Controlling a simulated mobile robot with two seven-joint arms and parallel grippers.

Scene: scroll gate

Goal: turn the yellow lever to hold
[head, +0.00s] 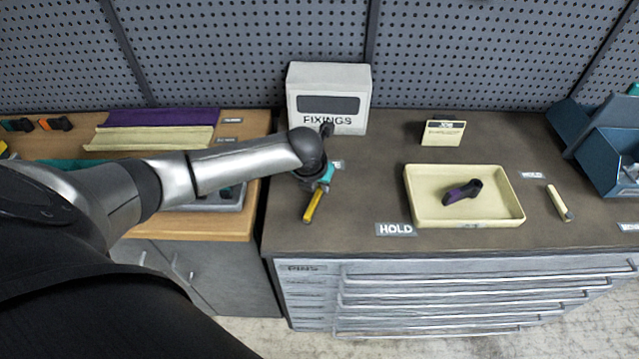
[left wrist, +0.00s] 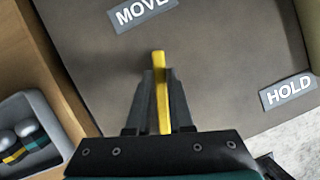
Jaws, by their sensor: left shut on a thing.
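The yellow lever (head: 313,206) is a slim bar on the left part of the dark bench top. In the head view its visible end points to the front and slightly left. My left gripper (head: 323,183) is shut on the lever, which also shows between the fingers in the left wrist view (left wrist: 161,95). A HOLD label (head: 395,229) lies to the right, near the bench's front edge; it shows at right in the wrist view (left wrist: 288,91). A MOVE label (left wrist: 142,10) lies ahead of the fingers. The lever's pivot is hidden. My right gripper is not in view.
A FIXINGS box (head: 329,90) stands behind my gripper. A cream tray (head: 425,215) holding a dark purple part (head: 463,191) lies to the right. A cream bar (head: 558,202) and blue bins (head: 610,155) are farther right. The bench between lever and tray is clear.

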